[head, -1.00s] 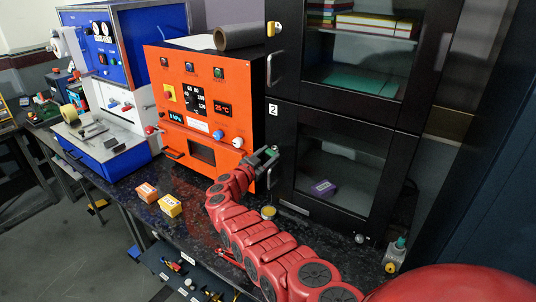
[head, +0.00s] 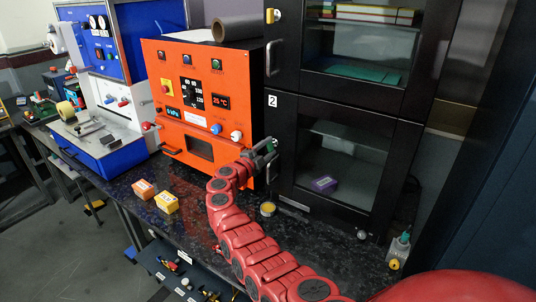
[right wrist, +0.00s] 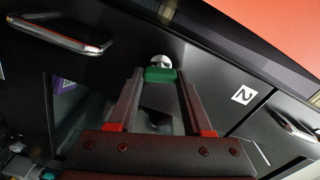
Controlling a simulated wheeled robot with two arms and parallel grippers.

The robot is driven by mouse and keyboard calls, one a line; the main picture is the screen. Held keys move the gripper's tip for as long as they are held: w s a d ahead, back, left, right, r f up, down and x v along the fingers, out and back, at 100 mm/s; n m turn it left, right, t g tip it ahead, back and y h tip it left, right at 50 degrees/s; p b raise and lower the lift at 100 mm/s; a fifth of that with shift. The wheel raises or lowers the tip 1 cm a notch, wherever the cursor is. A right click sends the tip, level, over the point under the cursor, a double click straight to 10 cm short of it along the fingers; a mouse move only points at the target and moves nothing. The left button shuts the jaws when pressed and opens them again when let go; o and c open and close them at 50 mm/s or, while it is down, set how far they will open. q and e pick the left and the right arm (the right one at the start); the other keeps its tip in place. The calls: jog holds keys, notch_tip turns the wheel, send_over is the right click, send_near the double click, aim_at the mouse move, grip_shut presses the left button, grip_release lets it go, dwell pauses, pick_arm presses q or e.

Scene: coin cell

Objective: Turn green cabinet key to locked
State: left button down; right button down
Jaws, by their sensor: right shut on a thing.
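The green key (right wrist: 160,75) shows in the right wrist view, between the fingertips of my right gripper (right wrist: 160,78). It sits right against a round silver lock (right wrist: 160,62) on the black cabinet front; how deep it is in the lock is hidden. Which way the key is turned cannot be told. In the head view my right gripper (head: 268,150) is at the left edge of the black cabinet's lower door (head: 330,128), marked 2, and is shut on the key. My left gripper is not in view.
An orange oven (head: 205,120) stands close to the left of my right gripper. Bar handles (right wrist: 62,34) stick out from the cabinet front. Two small boxes (head: 167,203) and a round yellow-topped tin (head: 268,209) are on the dark bench. A purple box (head: 324,184) is behind the glass.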

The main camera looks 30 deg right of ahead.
jog(key=shift+f+m+b, duration=0.15)
jog(key=shift+m+b, duration=1.4)
jog(key=shift+m, duration=0.35)
jog(key=shift+c, duration=1.6)
grip_release()
jog(key=b+v, duration=0.2)
jog(key=v, duration=1.5)
jog(key=shift+a, duration=0.2)
